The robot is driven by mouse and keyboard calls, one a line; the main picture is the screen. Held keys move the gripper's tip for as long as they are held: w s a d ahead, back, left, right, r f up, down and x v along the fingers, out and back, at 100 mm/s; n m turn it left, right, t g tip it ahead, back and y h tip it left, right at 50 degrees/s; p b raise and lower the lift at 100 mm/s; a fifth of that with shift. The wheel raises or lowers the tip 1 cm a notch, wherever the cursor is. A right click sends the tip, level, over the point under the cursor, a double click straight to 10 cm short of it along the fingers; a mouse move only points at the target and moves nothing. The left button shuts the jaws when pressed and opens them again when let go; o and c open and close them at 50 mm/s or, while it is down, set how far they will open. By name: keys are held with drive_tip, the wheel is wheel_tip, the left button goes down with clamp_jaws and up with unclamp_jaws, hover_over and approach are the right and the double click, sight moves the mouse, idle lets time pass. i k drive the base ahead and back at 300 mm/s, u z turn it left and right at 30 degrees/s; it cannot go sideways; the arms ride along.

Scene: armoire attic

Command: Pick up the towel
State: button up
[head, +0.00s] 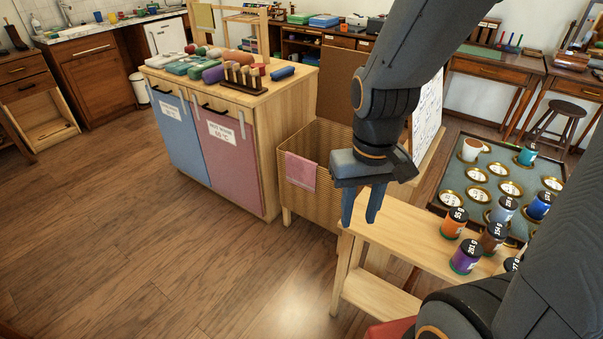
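A pink towel (300,171) hangs over the rim of a wicker hamper (325,148), on its front side near the left corner. My gripper (361,213) is in the middle of the head view, to the right of the towel and lower in the picture. Its two blue fingers point down with a gap between them, and nothing shows in the gap. The gripper appears apart from the towel and in front of the light wooden bench. A pale cloth (205,16) hangs on a wooden rack at the back; I cannot tell if it is a towel too.
A wooden bench (400,225) lies below my gripper. Several labelled jars (466,256) and a tray (482,155) are at the right. The wooden floor (150,240) at left is clear.

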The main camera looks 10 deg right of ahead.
sight(302, 172)
drive_tip(key=u, duration=0.4)
drive_tip(key=k, duration=1.05)
drive_tip(key=u, duration=1)
drive_tip(key=i, duration=3.15)
drive_tip(key=z, duration=1.3)
drive_tip(key=i, duration=0.8)
drive_tip(key=z, duration=1.25)
drive_tip(key=i, duration=0.55)
drive_tip(key=z, duration=0.4)
